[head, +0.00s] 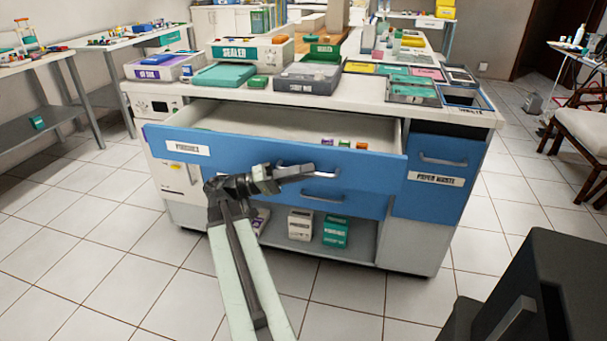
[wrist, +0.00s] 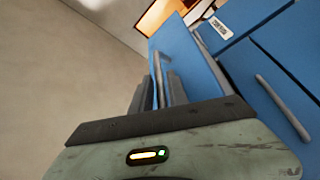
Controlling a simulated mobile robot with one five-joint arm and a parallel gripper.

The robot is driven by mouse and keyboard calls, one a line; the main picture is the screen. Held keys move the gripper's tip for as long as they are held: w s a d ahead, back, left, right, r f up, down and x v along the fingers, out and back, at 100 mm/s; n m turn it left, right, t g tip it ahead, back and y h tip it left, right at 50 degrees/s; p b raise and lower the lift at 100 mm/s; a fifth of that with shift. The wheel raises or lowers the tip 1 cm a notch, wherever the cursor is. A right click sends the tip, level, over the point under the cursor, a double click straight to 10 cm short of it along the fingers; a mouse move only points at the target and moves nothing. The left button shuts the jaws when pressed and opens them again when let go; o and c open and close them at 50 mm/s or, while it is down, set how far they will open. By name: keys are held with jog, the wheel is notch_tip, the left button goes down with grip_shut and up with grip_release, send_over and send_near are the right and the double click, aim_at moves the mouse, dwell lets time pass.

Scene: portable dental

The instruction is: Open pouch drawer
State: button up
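The pouch drawer (head: 240,150), with a blue front and a white "POUCHES" label, stands pulled out of the cabinet in the head view. Its pale interior shows, with a few small coloured items (head: 345,143) near the front right. My gripper (head: 295,172) is at the drawer's bar handle (head: 325,174), right of the front's middle. In the wrist view, my dark gripper fingers (wrist: 157,85) are against or beside a blue panel (wrist: 187,65).
Below is another blue drawer with a handle (head: 322,194), above an open shelf with boxes (head: 300,224). A blue "PAPER WASTE" front (head: 437,160) is at the right. The countertop (head: 330,100) holds a sealer, trays and boxes. A dark object (head: 550,290) stands at the lower right. Tiled floor is clear at left.

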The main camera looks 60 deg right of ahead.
jog(key=b+v, duration=0.1)
jog(key=v, duration=0.7)
jog(key=shift+b, duration=0.35)
jog(key=shift+s, duration=0.15)
